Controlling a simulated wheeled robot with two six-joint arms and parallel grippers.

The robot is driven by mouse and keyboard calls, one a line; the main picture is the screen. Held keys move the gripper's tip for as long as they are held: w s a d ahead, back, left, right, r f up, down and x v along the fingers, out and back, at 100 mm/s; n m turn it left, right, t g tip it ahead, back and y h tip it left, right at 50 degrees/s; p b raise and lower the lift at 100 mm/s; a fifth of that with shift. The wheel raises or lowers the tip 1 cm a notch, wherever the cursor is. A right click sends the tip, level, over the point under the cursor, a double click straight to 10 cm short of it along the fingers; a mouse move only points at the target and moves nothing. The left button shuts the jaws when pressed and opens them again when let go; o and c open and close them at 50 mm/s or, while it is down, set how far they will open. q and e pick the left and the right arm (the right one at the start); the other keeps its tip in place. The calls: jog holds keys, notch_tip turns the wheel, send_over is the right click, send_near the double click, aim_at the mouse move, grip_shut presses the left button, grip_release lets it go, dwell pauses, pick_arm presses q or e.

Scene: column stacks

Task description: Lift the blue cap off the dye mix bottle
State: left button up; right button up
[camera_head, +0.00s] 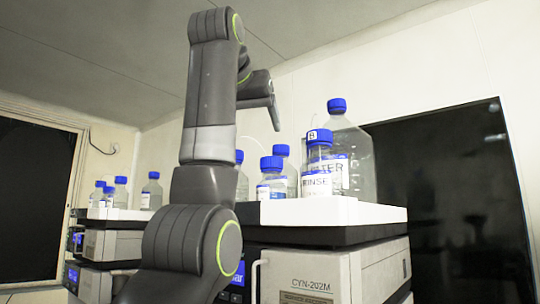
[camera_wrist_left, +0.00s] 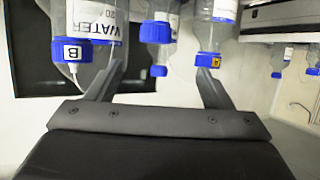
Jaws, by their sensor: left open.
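Several clear bottles with blue caps stand on the white tray (camera_head: 380,212) atop the instrument. I cannot read "dye mix" on any label, so I cannot tell which bottle it is. A small labelled bottle (camera_head: 271,189) has a blue cap (camera_head: 271,163). My left gripper (camera_head: 274,118) is above and beside the bottles in the head view, pointing down. In the left wrist view, which is upside down, the gripper (camera_wrist_left: 160,78) is open and empty. Between and beyond its fingers are blue caps (camera_wrist_left: 158,70), and a cap with a yellow tag (camera_wrist_left: 208,61) is by the right finger.
A bottle labelled WATER (camera_wrist_left: 98,22) has a cap tagged B (camera_wrist_left: 72,50), close to the left finger. More bottles (camera_head: 151,194) stand on another instrument at left. Thin tubing rises behind my arm.

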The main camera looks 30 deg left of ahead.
aim_at(270, 157)
pick_arm(q)
jog(key=p+x, duration=0.2)
jog(key=x, duration=0.2)
jog(key=p+x, duration=0.2)
jog(key=x, duration=0.1)
jog(key=p+x, duration=0.2)
jog(key=x, duration=0.2)
jog(key=shift+w+d+f, duration=0.15)
jog(key=shift+w+d, duration=0.1)
jog(key=shift+w, duration=0.1)
jog(key=shift+w+a+f, duration=0.2)
jog(key=shift+w, duration=0.05)
jog(key=shift+s+d, duration=0.1)
pick_arm(e)
notch_tip(270, 157, up, 6)
jog(key=w, duration=0.1)
jog(key=shift+w+r, duration=0.25)
pick_arm(q)
jog(key=shift+c, duration=0.8)
jog(key=c, duration=0.9)
pick_arm(e)
jog(key=shift+w, duration=0.1)
pick_arm(q)
jog(key=shift+r, duration=0.25)
